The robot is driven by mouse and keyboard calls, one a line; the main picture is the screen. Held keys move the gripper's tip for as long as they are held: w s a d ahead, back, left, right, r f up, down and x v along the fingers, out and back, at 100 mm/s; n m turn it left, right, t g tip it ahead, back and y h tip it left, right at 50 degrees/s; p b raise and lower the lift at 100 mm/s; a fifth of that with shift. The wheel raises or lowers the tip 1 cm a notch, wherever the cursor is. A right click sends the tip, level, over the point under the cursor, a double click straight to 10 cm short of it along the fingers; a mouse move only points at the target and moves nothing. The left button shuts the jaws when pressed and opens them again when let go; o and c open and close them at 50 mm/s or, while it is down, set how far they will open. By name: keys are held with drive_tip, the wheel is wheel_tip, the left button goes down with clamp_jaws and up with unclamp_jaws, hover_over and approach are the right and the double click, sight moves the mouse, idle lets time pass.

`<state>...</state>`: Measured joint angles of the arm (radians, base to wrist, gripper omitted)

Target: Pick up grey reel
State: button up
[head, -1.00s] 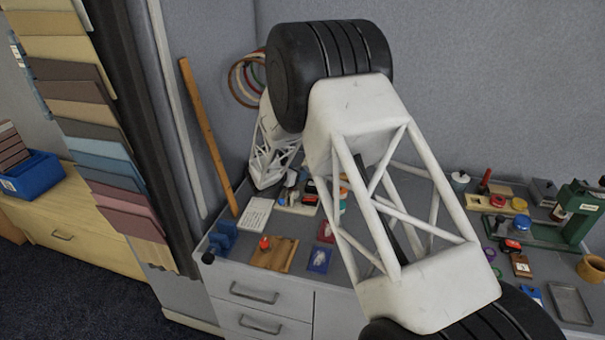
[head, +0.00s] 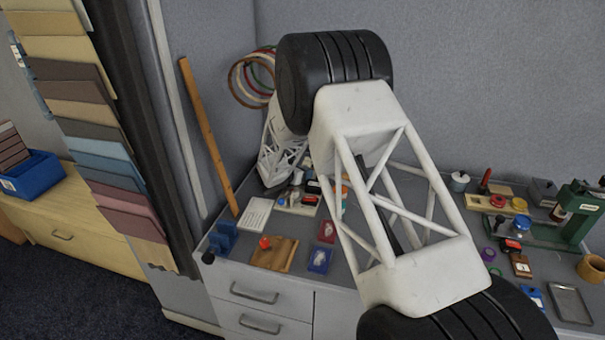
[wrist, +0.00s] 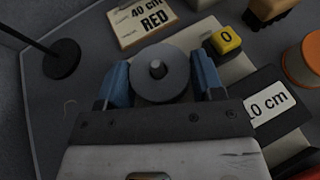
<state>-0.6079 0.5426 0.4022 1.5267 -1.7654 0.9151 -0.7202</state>
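The grey reel (wrist: 160,73), a round disc with a small pin at its centre, shows in the wrist view. My gripper (wrist: 161,85) has one blue finger on the left of the reel and one on the right. The disc nearly fills the space between the fingers. I cannot tell whether they press on it or whether it is clear of the surface beneath. In the head view, a small grey thing beside the end of my arm may be the reel, but it is too small to be sure.
A label reading "40 cm RED" (wrist: 143,20) lies beyond the reel. An orange-topped round container (wrist: 303,60) stands farther right. A dark round-based stand (wrist: 62,58) is at left.

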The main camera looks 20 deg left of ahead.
drive_tip(key=c, duration=0.5)
drive_tip(key=shift+r, duration=0.1)
drive_tip(key=shift+r, duration=4.9)
